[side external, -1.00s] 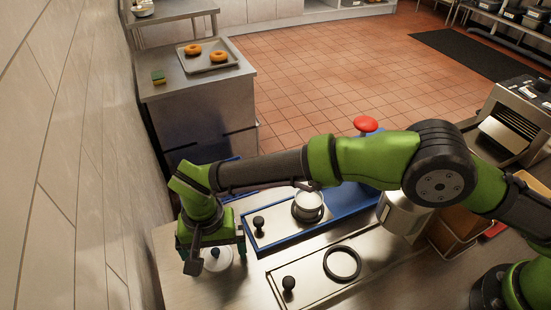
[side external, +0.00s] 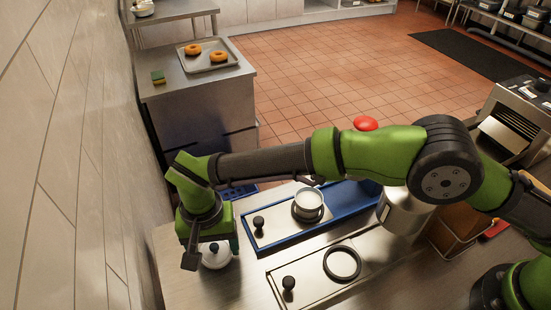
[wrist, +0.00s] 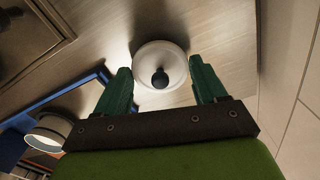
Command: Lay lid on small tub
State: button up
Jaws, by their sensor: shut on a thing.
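The lid is a white round disc with a dark knob (side external: 217,261), at the left end of the steel counter; it also shows in the wrist view (wrist: 150,52). My gripper (wrist: 163,78) is shut on the lid, one green finger on each side of it. In the side view the hand (side external: 215,250) covers part of the lid. A small round steel tub (side external: 309,207) with a pale top stands in the blue-edged tray, to the right of the lid. In the wrist view the tub (wrist: 48,135) is at lower left.
Black knobs stand on the blue-edged tray (side external: 258,222) and on the front steel plate (side external: 288,283). A black ring (side external: 342,263) lies on that plate. A large steel pot (side external: 400,212) stands right of the tub, beneath my arm. The wall (side external: 75,170) is close on the left.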

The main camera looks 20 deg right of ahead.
aim_at(214, 244)
jog(key=r, duration=0.7)
jog(key=shift+w+d+r, duration=0.1)
jog(key=shift+w+r, duration=0.15)
jog(key=shift+r, duration=0.15)
jog(key=w+d+r+m, duration=0.1)
jog(key=w+d+r, duration=0.15)
jog(key=d, duration=0.55)
jog(key=w+d+r, duration=0.2)
jog(key=d+r, duration=0.2)
jog(key=d, duration=0.4)
jog(key=shift+n, duration=0.5)
jog(key=shift+s+d+f, duration=0.5)
jog(key=shift+d+f, duration=0.35)
jog(key=shift+f, duration=0.65)
jog(key=shift+s+d+f, duration=0.5)
jog(key=shift+d+f, duration=0.4)
jog(key=shift+f, duration=0.65)
jog(key=shift+s+d+f, duration=0.5)
jog(key=shift+d+f, duration=0.35)
jog(key=shift+f, duration=0.65)
jog(key=shift+f, duration=0.25)
jog(key=o, duration=1.1)
